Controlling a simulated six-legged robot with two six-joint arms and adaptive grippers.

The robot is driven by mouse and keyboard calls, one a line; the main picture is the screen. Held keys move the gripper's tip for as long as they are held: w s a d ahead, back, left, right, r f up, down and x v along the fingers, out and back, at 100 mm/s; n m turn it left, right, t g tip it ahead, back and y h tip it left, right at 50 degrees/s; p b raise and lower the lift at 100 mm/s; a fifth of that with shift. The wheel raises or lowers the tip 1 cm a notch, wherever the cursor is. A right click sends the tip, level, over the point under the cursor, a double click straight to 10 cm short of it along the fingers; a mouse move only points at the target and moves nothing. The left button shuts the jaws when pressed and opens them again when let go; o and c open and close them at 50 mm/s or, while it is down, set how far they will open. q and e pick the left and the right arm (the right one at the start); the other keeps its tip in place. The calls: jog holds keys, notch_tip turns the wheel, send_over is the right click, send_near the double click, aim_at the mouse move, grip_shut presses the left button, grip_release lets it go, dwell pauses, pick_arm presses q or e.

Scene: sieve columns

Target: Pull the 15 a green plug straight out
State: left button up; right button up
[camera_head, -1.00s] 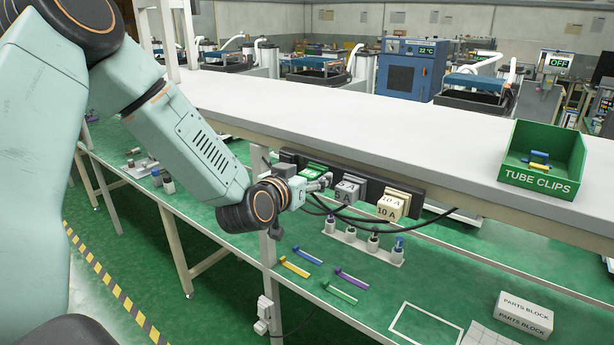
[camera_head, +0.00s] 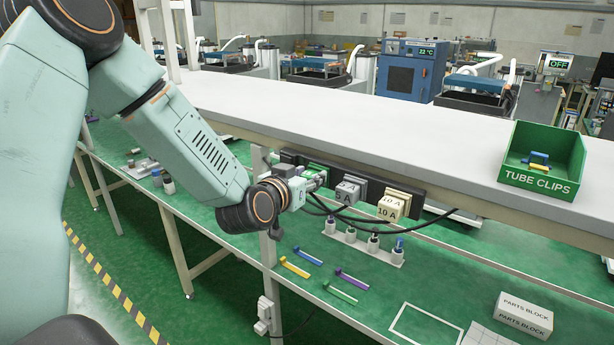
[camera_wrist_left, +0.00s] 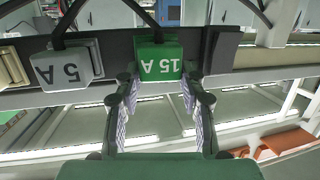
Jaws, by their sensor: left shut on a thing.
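The green 15 A plug (camera_wrist_left: 158,62) shows upside down in the left wrist view, at the dark socket strip, with a black cable from its far side. My left gripper (camera_wrist_left: 158,88) has a finger on each side of it and is shut on it. In the head view my left gripper (camera_head: 314,180) is at the strip's left part and hides most of the plug. The grey 5 A plug (camera_head: 347,192) and the cream 10 A plug (camera_head: 392,208) sit in the strip to the right. I cannot tell whether the green plug is fully seated. My right gripper is not in view.
The strip (camera_head: 420,206) runs under the edge of the white shelf (camera_head: 400,125). Black cables hang below the plugs. A rack with several tubes (camera_head: 372,246) and coloured clips (camera_head: 308,255) are on the green bench below. A green tube clips bin (camera_head: 541,178) stands on the shelf.

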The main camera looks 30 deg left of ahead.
pick_arm(q)
grip_shut()
jog(key=shift+s+a+p, duration=0.1)
jog(key=shift+s+p, duration=0.15)
jog(key=shift+p, duration=0.1)
jog(key=s+p, duration=0.4)
jog(key=s, duration=0.1)
jog(key=shift+a, duration=0.1)
dwell(0.6)
jog(key=shift+a, duration=0.15)
dwell(0.3)
